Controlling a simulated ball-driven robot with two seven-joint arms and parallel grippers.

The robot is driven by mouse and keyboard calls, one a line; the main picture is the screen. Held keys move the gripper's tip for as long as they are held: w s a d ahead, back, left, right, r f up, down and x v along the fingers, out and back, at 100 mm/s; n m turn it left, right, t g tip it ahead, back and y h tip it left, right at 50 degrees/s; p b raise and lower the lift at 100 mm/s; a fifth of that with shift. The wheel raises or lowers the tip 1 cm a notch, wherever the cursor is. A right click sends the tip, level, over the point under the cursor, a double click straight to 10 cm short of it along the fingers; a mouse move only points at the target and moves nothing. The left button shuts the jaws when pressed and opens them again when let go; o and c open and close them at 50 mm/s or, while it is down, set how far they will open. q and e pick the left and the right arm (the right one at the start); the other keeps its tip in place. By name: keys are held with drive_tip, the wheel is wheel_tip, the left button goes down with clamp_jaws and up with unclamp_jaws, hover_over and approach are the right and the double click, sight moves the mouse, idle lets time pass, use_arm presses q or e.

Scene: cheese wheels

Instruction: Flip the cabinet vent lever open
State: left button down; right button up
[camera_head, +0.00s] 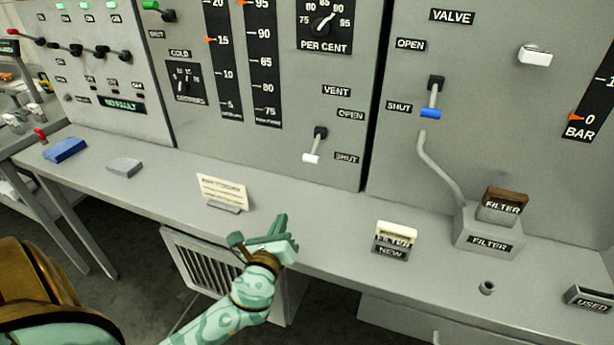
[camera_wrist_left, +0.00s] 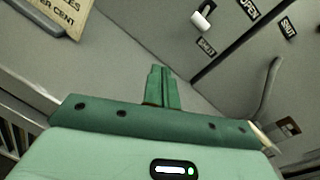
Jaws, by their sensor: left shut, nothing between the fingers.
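The vent lever (camera_head: 311,158) has a white handle on a dark pivot, on the grey panel below the VENT and OPEN labels. Its handle hangs down beside the SHUT label (camera_head: 347,157). The lever also shows at the top of the left wrist view (camera_wrist_left: 203,18). My left gripper (camera_head: 283,226) is in front of the desk edge, below and left of the lever and apart from it. Its green fingers (camera_wrist_left: 162,78) are together with nothing between them. My right gripper is in neither view.
A small card on a stand (camera_head: 222,192) is on the desk left of my gripper. A NEW filter holder (camera_head: 394,242) stands to the right. A valve lever with a blue handle (camera_head: 430,114) is on the right panel. The desk below the vent lever is clear.

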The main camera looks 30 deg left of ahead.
sight(314, 150)
use_arm(q)
drive_tip(key=w+m, duration=0.1)
drive_tip(key=m+h, duration=0.1)
drive_tip(key=m, duration=0.1)
drive_tip(key=w+m+t, duration=0.1)
drive_tip(key=m, duration=0.1)
drive_tip(key=shift+w+d+r+h, duration=0.3)
drive_tip(key=shift+w+m+t+h, duration=0.4)
drive_tip(key=shift+m, duration=0.6)
drive_tip(key=b+x, duration=0.1)
drive_tip(key=x, duration=0.8)
drive_tip(key=shift+f, duration=0.15)
drive_tip(key=r+p, duration=0.1)
drive_tip(key=w+r+p, duration=0.1)
drive_tip(key=r+p, duration=0.1)
drive_tip(key=r, duration=0.1)
drive_tip(key=shift+w+a+r, duration=0.1)
drive_tip(key=shift+w+a, duration=0.1)
drive_tip(key=shift+w, duration=0.05)
